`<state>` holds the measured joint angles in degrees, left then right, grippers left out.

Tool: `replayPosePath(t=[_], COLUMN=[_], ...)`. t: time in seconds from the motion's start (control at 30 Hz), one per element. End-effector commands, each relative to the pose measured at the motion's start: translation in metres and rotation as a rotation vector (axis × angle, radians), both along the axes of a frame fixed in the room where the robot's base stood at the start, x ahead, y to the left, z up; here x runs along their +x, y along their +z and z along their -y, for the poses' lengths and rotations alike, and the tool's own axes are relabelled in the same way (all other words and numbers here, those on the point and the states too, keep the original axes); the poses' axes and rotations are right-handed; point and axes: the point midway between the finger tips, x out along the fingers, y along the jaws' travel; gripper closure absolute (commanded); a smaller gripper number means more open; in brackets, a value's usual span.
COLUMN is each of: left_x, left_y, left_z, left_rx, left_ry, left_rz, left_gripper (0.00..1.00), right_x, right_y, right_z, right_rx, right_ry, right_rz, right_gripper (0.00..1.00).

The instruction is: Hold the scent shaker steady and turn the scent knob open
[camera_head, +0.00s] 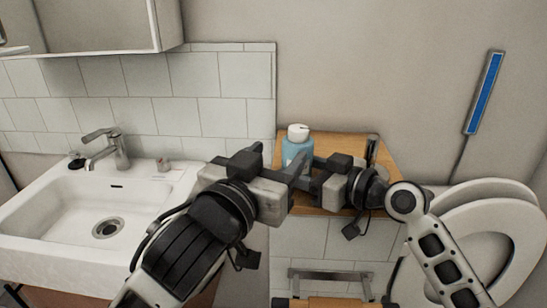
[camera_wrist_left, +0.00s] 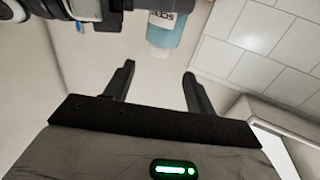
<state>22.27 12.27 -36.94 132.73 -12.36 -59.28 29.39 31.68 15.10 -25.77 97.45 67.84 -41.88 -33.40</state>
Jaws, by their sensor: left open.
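The scent shaker is a blue bottle (camera_head: 297,153) with a white cap or knob (camera_head: 298,131) on top. It stands upright on the wooden top behind my grippers, which hide its lower part. My left gripper (camera_head: 281,164) is open and empty, in front and left of the bottle. In the left wrist view the bottle (camera_wrist_left: 172,32) appears upside down, beyond the gap between the open left fingers (camera_wrist_left: 159,72) and apart from them. My right gripper (camera_head: 308,184) reaches in from the right at the bottle's lower part. Whether its jaws close on the bottle is hidden.
The wooden top (camera_head: 345,145) carries a dark upright item (camera_head: 372,149) at right. A white sink (camera_head: 60,215) with a tap (camera_head: 108,148) lies left. A toilet with raised seat (camera_head: 475,235) is right. Tiled wall stands behind, and a cabinet (camera_head: 95,25) hangs above the sink.

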Motion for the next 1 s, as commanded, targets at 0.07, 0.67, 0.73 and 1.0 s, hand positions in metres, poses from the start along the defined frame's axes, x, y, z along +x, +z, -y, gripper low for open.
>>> replayPosePath(t=[0.07,0.67,0.73,1.0], left_x=[0.0,0.017,0.019,0.031], left_y=[0.0,0.002,0.004,0.009], left_z=[0.0,-0.016,-0.024,-0.026], left_rx=[0.0,0.04,0.025,-0.004], left_ry=[0.0,-0.35,-0.372,-0.397], left_rz=[0.0,0.028,0.017,0.0], left_gripper=[0.44,0.44,0.44,0.44], right_x=[0.0,0.0,0.0,0.0], right_y=[0.0,0.0,0.0,0.0], right_z=[0.0,0.0,0.0,0.0], right_rx=[0.0,0.0,0.0,0.0], right_ry=[0.0,0.0,0.0,0.0], right_rz=[0.0,0.0,0.0,0.0], right_gripper=[0.61,0.61,0.61,0.61])
